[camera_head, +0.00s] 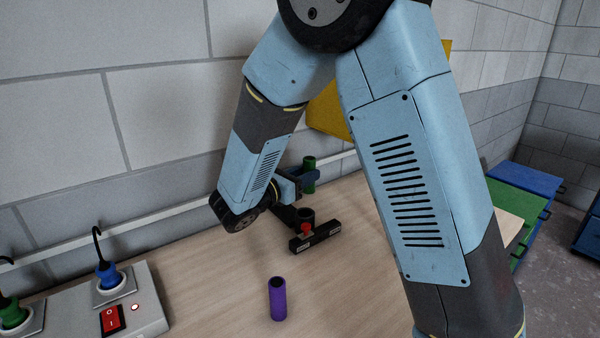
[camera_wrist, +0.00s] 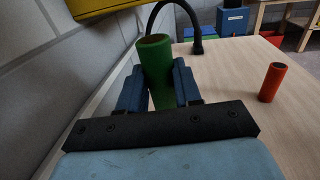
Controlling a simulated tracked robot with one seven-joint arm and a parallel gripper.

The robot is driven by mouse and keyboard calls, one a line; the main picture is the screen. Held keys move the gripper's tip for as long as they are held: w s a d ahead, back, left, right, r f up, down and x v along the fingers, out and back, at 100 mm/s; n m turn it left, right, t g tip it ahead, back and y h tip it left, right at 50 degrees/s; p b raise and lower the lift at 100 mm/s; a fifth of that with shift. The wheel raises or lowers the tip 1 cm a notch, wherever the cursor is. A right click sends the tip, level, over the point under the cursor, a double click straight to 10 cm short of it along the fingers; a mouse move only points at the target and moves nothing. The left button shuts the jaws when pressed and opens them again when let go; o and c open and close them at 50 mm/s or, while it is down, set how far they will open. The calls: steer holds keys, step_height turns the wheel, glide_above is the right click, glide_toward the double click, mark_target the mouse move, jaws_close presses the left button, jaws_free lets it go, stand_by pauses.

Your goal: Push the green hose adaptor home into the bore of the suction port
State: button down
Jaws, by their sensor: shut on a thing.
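The green hose adaptor (camera_head: 309,174) stands roughly upright between the blue fingers of my gripper (camera_head: 298,183). In the wrist view the green adaptor (camera_wrist: 155,62) sits between both fingers of my gripper (camera_wrist: 158,88), which are shut on it. A low black fixture (camera_head: 318,238) with a red knob and a short round dark part lies just in front of the gripper on the bench; it looks like the suction port. The adaptor is behind it and apart from it in the picture.
A purple tube (camera_head: 277,299) stands on the bench (camera_head: 220,285) nearer me. A red-orange tube (camera_wrist: 272,83) stands at the right in the wrist view, near a black curved hose (camera_wrist: 197,43). A socket box (camera_head: 140,310) is at left. The wall is close behind.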

steer(key=shift+s+a, duration=0.2)
steer(key=shift+a, duration=0.35)
glide_above(301, 210)
steer(key=s, duration=0.3)
steer(key=shift+w+a+f, duration=0.1)
steer(key=shift+f, duration=1.3)
steer(key=shift+w+a+f, duration=0.1)
steer(key=shift+f, duration=1.3)
steer(key=shift+f, duration=2.4)
steer(key=c, duration=0.7)
jaws_free()
steer(key=shift+d, duration=0.1)
steer(key=shift+s, duration=0.1)
steer(key=v, duration=1.3)
steer(key=shift+s+a, duration=0.3)
